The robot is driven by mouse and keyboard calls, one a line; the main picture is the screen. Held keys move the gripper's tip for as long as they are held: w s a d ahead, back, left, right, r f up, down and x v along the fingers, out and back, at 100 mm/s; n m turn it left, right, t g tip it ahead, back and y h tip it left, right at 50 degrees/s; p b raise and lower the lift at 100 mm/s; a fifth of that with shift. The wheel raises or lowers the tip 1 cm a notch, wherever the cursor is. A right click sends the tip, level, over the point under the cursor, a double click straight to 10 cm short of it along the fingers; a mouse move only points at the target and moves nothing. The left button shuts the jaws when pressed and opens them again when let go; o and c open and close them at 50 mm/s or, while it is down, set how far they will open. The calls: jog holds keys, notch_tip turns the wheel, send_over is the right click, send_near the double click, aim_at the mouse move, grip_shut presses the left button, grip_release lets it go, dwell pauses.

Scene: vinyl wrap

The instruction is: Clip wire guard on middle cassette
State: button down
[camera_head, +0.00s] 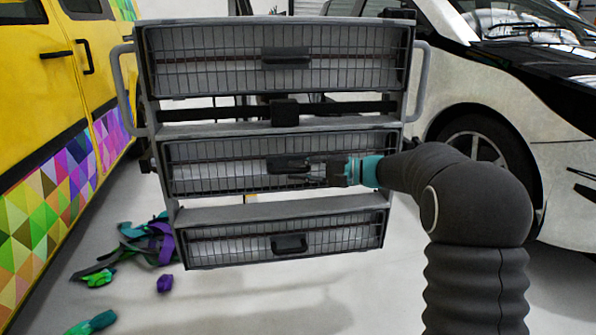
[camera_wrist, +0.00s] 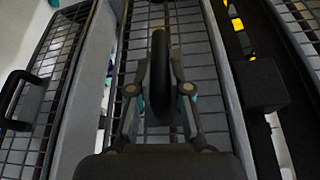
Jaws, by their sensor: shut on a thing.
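The middle cassette (camera_head: 165,172) is a grey tray in the rack with a wire guard (camera_head: 220,168) across its front. The guard's black handle (camera_head: 284,162) is near its middle. My gripper (camera_head: 308,167) reaches in from the right and meets the handle. In the wrist view my gripper (camera_wrist: 160,95) is shut on the black handle (camera_wrist: 159,65), with the guard's grid (camera_wrist: 187,28) behind it. The guard lies along the cassette face. I cannot tell whether its edges are clipped.
The top cassette (camera_head: 200,60) and bottom cassette (camera_head: 225,250) also carry wire guards with black handles. A black block (camera_head: 284,112) sits on the bar above the middle cassette. A yellow van (camera_head: 45,100) stands left, a white and black car (camera_head: 540,95) right. Loose straps (camera_head: 150,240) lie on the floor.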

jog(key=shift+w, duration=0.45)
dwell(1.6)
jog(key=c, duration=1)
grip_release()
jog(key=v, duration=1.2)
jog(key=shift+s, duration=0.1)
